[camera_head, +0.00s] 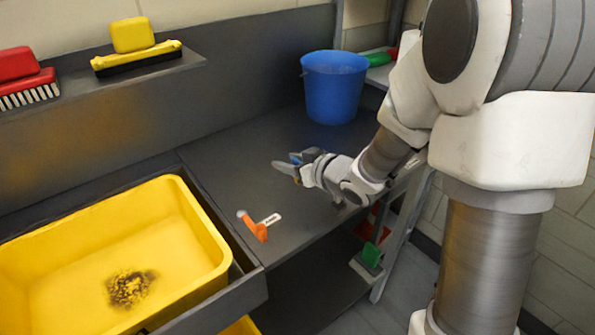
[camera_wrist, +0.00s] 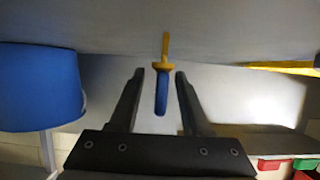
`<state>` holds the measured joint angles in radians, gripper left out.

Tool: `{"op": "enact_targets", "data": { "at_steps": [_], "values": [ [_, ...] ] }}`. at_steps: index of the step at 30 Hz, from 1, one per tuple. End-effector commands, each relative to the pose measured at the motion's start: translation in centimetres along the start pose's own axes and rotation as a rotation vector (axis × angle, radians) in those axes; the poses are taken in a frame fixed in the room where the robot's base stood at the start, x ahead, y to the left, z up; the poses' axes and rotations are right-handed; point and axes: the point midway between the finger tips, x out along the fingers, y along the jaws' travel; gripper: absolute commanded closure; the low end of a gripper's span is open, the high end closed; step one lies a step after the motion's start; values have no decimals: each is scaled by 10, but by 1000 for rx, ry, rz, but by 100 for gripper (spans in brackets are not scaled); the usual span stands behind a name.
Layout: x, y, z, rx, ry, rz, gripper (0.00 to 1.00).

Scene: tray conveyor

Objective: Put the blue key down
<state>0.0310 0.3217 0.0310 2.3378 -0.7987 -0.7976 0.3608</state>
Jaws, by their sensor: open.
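The blue key has a blue handle (camera_wrist: 161,92) and a yellow shank. In the wrist view it lies between the two fingers of my gripper (camera_wrist: 159,73), its shank pointing beyond the fingertips. A gap shows on both sides of the handle, so the fingers are apart from it. In the head view my gripper (camera_head: 283,166) is low over the dark grey counter (camera_head: 225,165), with a small bit of blue (camera_head: 296,158) at its fingers. I cannot tell exactly how the key touches the counter.
A blue bucket (camera_head: 333,95) stands at the counter's back. An orange item with a white tag (camera_head: 258,228) is near the front edge. A yellow tray (camera_head: 215,262) with dark debris is at left. The counter's middle is clear.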

Motion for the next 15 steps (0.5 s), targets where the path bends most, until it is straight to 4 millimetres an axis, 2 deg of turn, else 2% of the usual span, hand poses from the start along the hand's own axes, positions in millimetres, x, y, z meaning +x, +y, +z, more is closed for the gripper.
{"op": "enact_targets", "data": {
  "at_steps": [5,12,13,15],
  "values": [
    [0,0,0,0,0,0,52],
    [0,0,0,0,0,0,96],
    [0,0,0,0,0,0,100],
    [0,0,0,0,0,0,100]
  ]
}}
